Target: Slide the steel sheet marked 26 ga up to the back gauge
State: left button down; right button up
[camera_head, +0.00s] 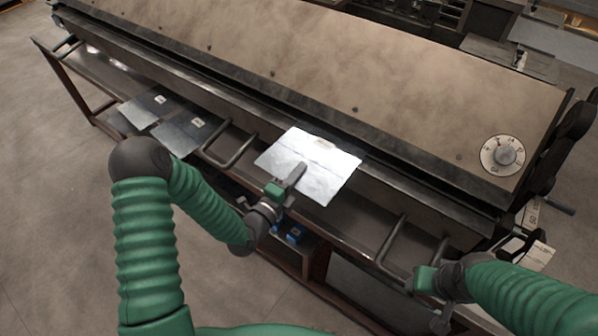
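A bright steel sheet (328,178) lies at the front of the brake, its far edge at the dark clamping bar and its near edge sticking out towards me. A small pale label sits near its far edge; I cannot read it. My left gripper (297,173) is at the sheet's near edge, one dark finger lying over the top face. The other finger is hidden, apparently under the sheet, so the gripper looks shut on it. The back gauge is not visible. My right gripper (441,312) is low at the right, away from the sheet; its fingers are unclear.
Two darker labelled sheets (184,132) lie on the shelf at the left. Bar handles (231,152) stick out from the brake's front, another near my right gripper (386,250). A dial (503,156) sits on the brake's wide brown top (330,70), which is otherwise clear.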

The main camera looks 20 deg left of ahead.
pick_arm(q)
jog(key=shift+d, duration=0.1)
jog(key=c, duration=1.6)
grip_release()
jog(key=shift+f, duration=0.15)
jog(key=v, duration=0.3)
jog(key=b+v, duration=0.1)
jog(key=v, duration=0.6)
jog(key=shift+a, duration=0.35)
jog(key=shift+w, duration=0.1)
